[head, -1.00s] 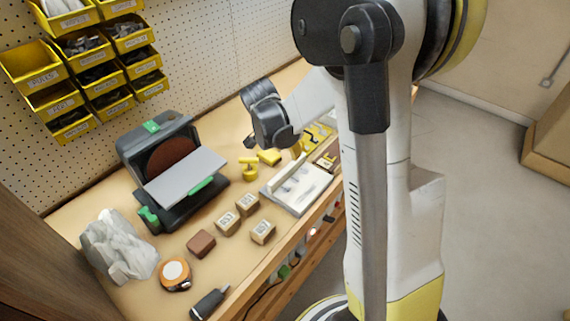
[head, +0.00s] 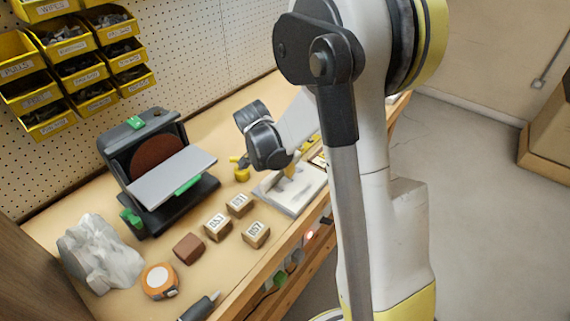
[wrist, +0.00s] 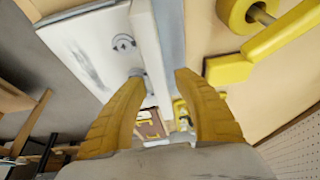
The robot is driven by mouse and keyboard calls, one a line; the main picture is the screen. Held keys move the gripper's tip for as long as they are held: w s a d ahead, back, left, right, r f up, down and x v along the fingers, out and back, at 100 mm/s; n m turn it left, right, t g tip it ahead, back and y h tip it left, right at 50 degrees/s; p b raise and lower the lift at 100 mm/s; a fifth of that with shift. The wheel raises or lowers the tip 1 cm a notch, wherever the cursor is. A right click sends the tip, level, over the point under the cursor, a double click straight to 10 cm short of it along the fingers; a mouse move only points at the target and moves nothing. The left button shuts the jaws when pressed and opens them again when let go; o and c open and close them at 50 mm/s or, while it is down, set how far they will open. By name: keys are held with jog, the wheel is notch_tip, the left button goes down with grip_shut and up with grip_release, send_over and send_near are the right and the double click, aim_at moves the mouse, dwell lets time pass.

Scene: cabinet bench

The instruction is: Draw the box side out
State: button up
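My gripper (wrist: 160,78) has two yellow fingers, spread open with nothing held between them. In the wrist view they point at a white fixture (wrist: 85,50) with a raised pale bar (wrist: 152,45) running between the fingertips. A small grey knob shows by the left fingertip. In the head view my gripper (head: 291,166) is low over this white fixture (head: 287,204) near the bench's front edge; contact cannot be told. No piece can clearly be told as the box side; it may be the pale bar or a thin bluish strip (wrist: 172,25) beside it.
Yellow parts (wrist: 238,68) lie right of the fixture in the wrist view. Several wooden blocks (head: 256,235), a sander (head: 158,170), a tape measure (head: 160,281) and a wrapped grey lump (head: 98,253) stand on the bench. Bins (head: 75,60) hang on the pegboard.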

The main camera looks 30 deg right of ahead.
grip_shut()
jog(key=shift+w, duration=0.1)
jog(key=shift+w+a, duration=0.2)
jog(key=shift+w, duration=0.35)
jog(key=shift+w+a, duration=0.2)
jog(key=shift+w, duration=0.3)
jog(key=shift+c, duration=0.3)
grip_release()
jog(key=shift+r, duration=0.1)
notch_tip(320, 180, up, 11)
jog(key=p, duration=0.7)
jog(key=shift+p, duration=0.35)
